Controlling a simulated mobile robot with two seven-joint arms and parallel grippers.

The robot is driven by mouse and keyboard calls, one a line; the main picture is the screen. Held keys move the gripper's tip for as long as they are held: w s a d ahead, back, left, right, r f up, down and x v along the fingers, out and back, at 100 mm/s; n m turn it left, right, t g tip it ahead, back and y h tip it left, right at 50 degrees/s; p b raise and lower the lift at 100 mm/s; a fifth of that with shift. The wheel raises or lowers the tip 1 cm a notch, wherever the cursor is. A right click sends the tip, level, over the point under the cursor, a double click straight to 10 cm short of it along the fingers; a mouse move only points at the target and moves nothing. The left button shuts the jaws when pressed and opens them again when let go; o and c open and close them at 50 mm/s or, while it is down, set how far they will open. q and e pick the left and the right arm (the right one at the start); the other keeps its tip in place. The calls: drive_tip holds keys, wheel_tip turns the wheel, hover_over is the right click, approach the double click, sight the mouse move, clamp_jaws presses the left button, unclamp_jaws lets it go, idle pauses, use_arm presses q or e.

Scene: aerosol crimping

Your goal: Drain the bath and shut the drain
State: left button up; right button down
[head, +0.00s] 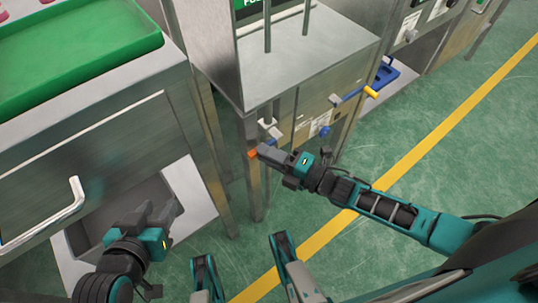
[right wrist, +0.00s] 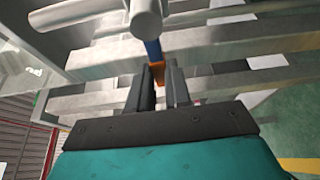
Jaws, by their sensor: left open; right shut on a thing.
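A drain lever with an orange tip (head: 252,155) sits at the front of the middle metal machine, low beside its leg. In the right wrist view its blue shank (right wrist: 153,48) runs down from a grey pipe fitting (right wrist: 146,18) to the orange end (right wrist: 157,65). My right gripper (head: 262,151) is shut on this orange end; its two dark fingers (right wrist: 159,82) stand on either side of it. Most of the lever is hidden by the gripper in the head view. My left gripper (head: 168,210) is open and empty before the left cabinet. The bath's inside is not visible.
Another blue lever with a yellow tip (head: 370,92) and a blue knob (head: 324,131) are on the machine's front. A green tray (head: 75,50) tops the left cabinet, which has a metal handle (head: 45,220). Green floor with a yellow line (head: 440,130) is clear at right.

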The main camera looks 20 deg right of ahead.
use_arm(q)
drive_tip(key=shift+w, duration=0.1)
use_arm(e)
drive_tip(key=shift+r, duration=0.1)
idle(0.3)
drive_tip(key=c, duration=1.1)
unclamp_jaws()
drive_tip(key=shift+o, duration=0.2)
use_arm(q)
drive_tip(key=shift+s+a+r+p, duration=0.2)
drive_tip(key=shift+a+r+p, duration=0.2)
drive_tip(key=shift+p, duration=0.8)
use_arm(e)
drive_tip(key=v, duration=1.3)
use_arm(q)
drive_tip(key=shift+d, duration=0.1)
use_arm(e)
drive_tip(key=shift+d, duration=0.1)
